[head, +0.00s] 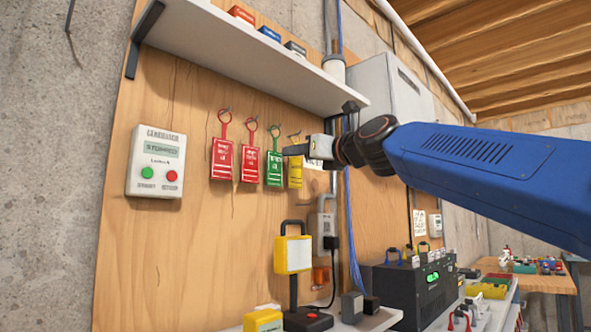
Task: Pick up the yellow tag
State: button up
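The yellow tag (295,175) hangs on the wooden panel at the right end of a row of tags. Its upper part is partly covered by my gripper (288,150). My gripper reaches in from the right, with its dark fingers in front of the top of the yellow tag and their tips near the green tag. I cannot tell whether the fingers touch the yellow tag, or whether they are open or shut. The green tag (274,170) hangs just left of it, with two red tags, one (249,165) beside it and one (222,160) farther left.
A shelf (250,62) juts out above the tags. A generator control box (156,162) is on the panel at left. Below stand a yellow work lamp (293,254) and a black power unit (415,287). A grey conduit and blue cables run up the panel right of the tags.

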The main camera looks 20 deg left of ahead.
jog(key=shift+w+a, duration=0.15)
jog(key=shift+a, duration=0.05)
jog(key=shift+c, duration=0.3)
jog(key=c, duration=0.7)
jog(key=shift+r, duration=0.15)
jog(key=r+v, duration=0.1)
jog(key=v, duration=0.5)
jog(key=r+v, duration=0.1)
jog(key=v, duration=0.4)
jog(key=r+v, duration=0.2)
jog(key=v, duration=0.4)
jog(key=shift+s+d, duration=0.3)
jog(key=shift+d, duration=0.2)
